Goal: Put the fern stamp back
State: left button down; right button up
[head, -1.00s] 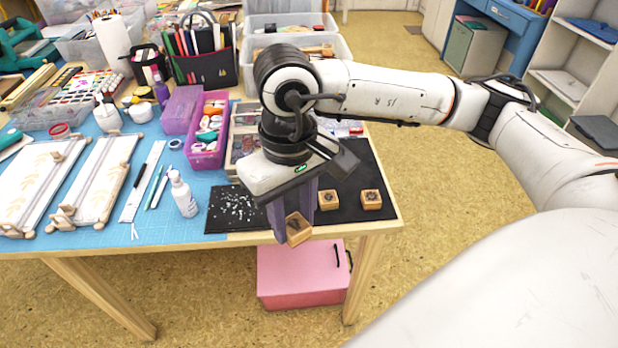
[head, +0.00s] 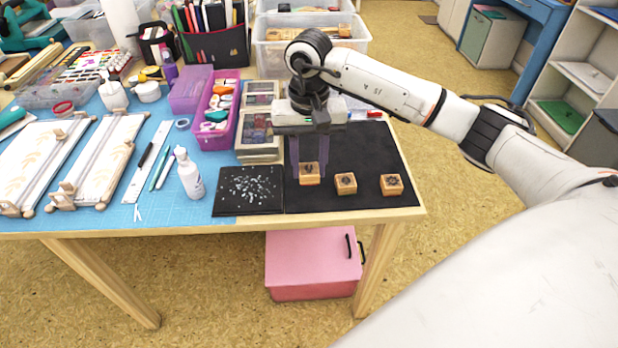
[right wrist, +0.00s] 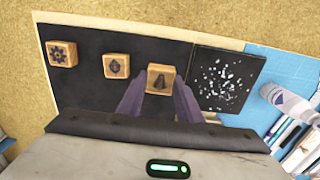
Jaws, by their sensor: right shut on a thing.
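My right gripper (head: 309,170) points down over the black mat (head: 375,150), its purple fingers shut on a wooden stamp block (head: 309,179). In the right wrist view this block (right wrist: 160,80) sits at the fingertips and bears a dark plant-like mark, perhaps the fern. The block is upright, at or just above the mat; I cannot tell if it touches. A second stamp (head: 346,184) with a leaf-like mark stands to its right, and a third stamp (head: 391,185) with a flower-like mark stands farther right. My left gripper is not in view.
A black speckled tile (head: 249,190) lies just left of the held block. Lidded inkpad-like boxes (head: 259,150) and a purple bin (head: 217,110) stand behind it. A white bottle (head: 189,173) stands left. The mat's right rear part is clear.

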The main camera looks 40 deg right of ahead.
aim_at(309, 168)
jog(key=shift+f, duration=1.95)
